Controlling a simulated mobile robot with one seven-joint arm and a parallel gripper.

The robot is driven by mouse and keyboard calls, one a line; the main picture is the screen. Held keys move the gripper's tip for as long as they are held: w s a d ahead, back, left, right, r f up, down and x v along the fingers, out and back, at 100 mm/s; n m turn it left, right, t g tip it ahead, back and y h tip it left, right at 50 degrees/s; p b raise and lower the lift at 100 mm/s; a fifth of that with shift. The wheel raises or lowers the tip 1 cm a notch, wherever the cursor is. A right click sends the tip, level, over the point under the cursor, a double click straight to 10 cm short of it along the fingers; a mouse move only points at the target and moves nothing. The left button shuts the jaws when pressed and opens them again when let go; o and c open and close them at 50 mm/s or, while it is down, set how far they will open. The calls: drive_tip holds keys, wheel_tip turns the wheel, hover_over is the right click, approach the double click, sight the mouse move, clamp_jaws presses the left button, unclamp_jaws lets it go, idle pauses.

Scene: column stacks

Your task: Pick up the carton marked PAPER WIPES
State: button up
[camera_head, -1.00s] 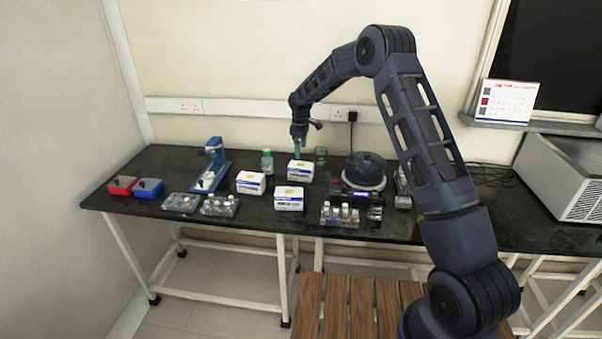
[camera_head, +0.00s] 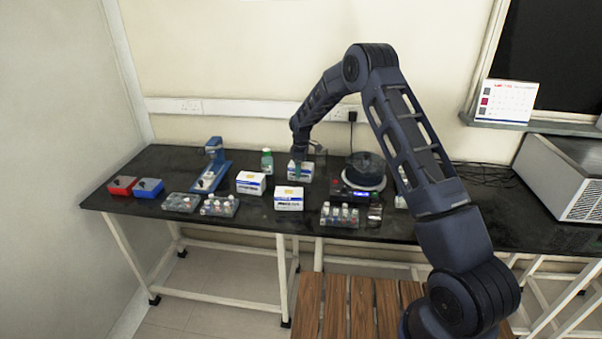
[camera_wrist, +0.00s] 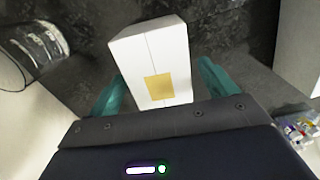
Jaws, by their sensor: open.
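Three white cartons with blue print and a yellow patch on top stand on the black bench in the head view: the back carton (camera_head: 306,172), the left carton (camera_head: 251,184) and the front carton (camera_head: 289,200). Their print is too small to read, so I cannot tell which says PAPER WIPES. My gripper (camera_head: 297,168) is down at the back carton and hides part of it. In the wrist view, a white carton (camera_wrist: 155,50) with a yellow patch lies between the two teal fingers of my open gripper (camera_wrist: 162,82). Small gaps seem to show beside the carton.
A clear glass vessel (camera_wrist: 30,50) is near the gripper. Vial racks (camera_head: 339,215) line the front; a blue stand (camera_head: 212,168) is left.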

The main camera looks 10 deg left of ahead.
drive_tip(key=shift+f, duration=0.85)
drive_tip(key=c, duration=1.2)
drive_tip(key=shift+r, duration=0.15)
